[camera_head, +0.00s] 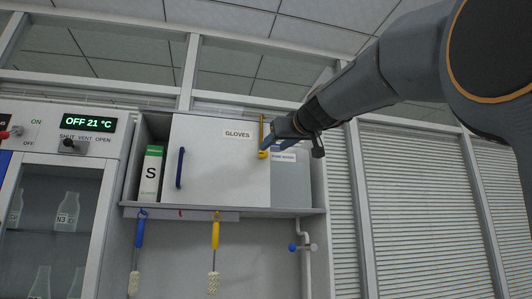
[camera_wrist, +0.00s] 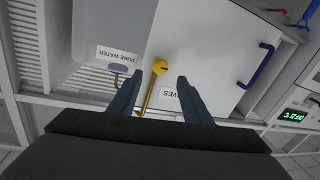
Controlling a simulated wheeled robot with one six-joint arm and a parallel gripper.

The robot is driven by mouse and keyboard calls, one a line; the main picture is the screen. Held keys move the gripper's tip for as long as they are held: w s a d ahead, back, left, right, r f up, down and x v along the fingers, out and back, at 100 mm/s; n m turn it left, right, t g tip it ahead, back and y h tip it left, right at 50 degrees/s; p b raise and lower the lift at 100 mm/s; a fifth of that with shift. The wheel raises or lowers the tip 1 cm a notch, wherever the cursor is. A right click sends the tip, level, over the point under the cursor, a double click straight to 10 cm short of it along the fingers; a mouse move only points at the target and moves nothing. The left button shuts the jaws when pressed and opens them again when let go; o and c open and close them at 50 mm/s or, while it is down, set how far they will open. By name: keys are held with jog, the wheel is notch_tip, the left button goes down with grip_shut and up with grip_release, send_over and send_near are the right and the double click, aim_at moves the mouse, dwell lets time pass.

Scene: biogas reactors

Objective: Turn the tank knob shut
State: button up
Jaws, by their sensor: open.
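The tank labelled PURE WATER (camera_head: 284,170) is at the right end of the wall shelf; its label also shows in the wrist view (camera_wrist: 117,53). Below it, a white pipe (camera_head: 304,238) carries a small blue knob (camera_head: 292,247). A yellow ball-ended rod (camera_head: 262,154) hangs beside the tank, at the edge of the GLOVES cabinet; its yellow ball (camera_wrist: 160,67) shows between my fingertips in the wrist view. My gripper (camera_head: 273,146) is open, its fingers apart and around or in front of the ball. Whether they touch it I cannot tell.
The white GLOVES cabinet (camera_head: 215,165) has a blue handle (camera_head: 181,167). A green-and-white box (camera_head: 150,175) stands left of it. Blue (camera_head: 139,235) and yellow (camera_head: 215,236) brushes hang below the shelf. A control panel (camera_head: 70,135) reads OFF 21 °C. Window blinds are at right.

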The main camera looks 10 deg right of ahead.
aim_at(264, 153)
jog(key=shift+w+a+r+p, duration=0.1)
jog(key=shift+w+a+p, duration=0.15)
jog(key=shift+w+p, duration=0.75)
jog(key=shift+w+a+f+p, duration=0.15)
jog(key=shift+w+p, duration=0.3)
jog(key=shift+w, duration=1.05)
jog(key=shift+w+a+r+p, duration=0.15)
jog(key=shift+w+a+p, duration=0.15)
jog(key=shift+w+p, duration=0.7)
jog(key=shift+w+b, duration=0.25)
jog(key=shift+b, duration=0.05)
jog(key=c, duration=1)
